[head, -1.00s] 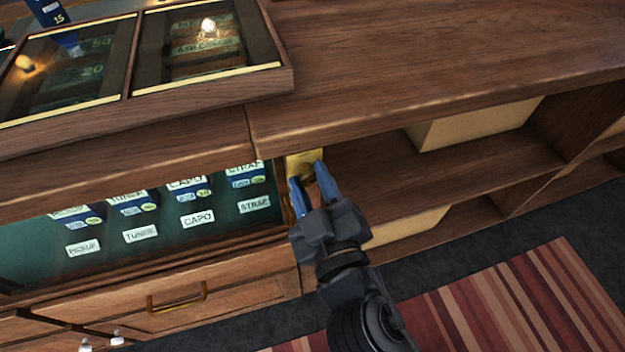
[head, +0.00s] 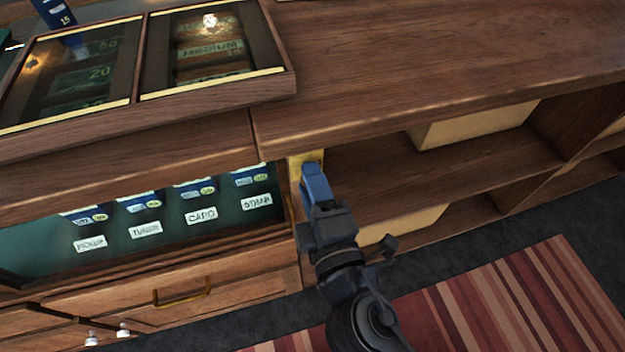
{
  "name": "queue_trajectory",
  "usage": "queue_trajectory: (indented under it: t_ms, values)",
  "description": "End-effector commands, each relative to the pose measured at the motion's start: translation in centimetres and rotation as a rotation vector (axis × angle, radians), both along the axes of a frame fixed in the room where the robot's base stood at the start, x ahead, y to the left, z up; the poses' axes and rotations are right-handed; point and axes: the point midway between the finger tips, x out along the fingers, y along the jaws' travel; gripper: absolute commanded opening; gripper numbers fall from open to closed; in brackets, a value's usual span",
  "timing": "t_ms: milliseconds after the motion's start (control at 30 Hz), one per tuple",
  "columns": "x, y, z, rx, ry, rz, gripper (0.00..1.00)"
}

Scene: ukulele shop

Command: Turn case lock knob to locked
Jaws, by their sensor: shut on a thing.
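The brass lock plate (head: 295,165) is on the post at the right end of the glass-fronted case (head: 120,255). My gripper (head: 313,168) is at the plate, its blue fingers lined up one over the other from this view. It is shut on the lock knob, which the fingers hide almost wholly. The knob's turn angle cannot be read.
The wooden counter top (head: 430,60) overhangs the lock. Open shelves with pale boxes (head: 475,125) lie to the right. A drawer with a brass handle (head: 183,293) is below the case. A striped rug (head: 480,305) covers the floor.

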Motion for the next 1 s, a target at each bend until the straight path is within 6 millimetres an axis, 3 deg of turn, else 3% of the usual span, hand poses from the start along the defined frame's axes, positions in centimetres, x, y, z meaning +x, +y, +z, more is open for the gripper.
queue_trajectory:
  t_ms: [333,867,900,1000]
  values:
    - [-0.07,0.07,-0.15,-0.127,-0.035,0.002,0.05]
    - [-0.09,0.08,-0.21,-0.148,-0.04,0.002,0.05]
    - [-0.09,0.08,-0.21,-0.148,-0.04,0.002,0.39]
    - [-0.07,0.06,-0.19,-0.148,-0.041,0.002,0.48]
